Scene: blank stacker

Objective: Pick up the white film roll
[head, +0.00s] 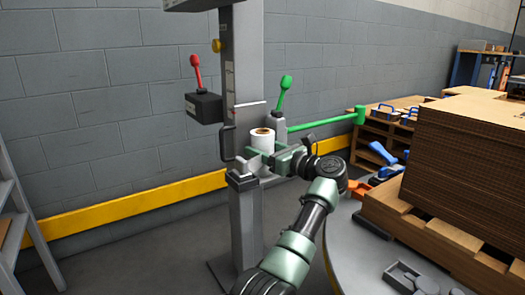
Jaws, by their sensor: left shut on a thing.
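The white film roll (262,137) stands upright with its brown core showing on top, beside the grey column. My left gripper (258,158) reaches in from the right, level with the roll's lower part. Its green fingers are shut on the roll, and they hide its lower end. I cannot tell whether the roll still touches a support beneath it. My right gripper is not in view.
The grey column (246,70) carries a black box with a red lever (195,70). A green lever (284,90) and a green bar (325,121) are close behind my gripper. A cardboard stack (465,150) on a pallet stands right. A ladder (15,215) is left.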

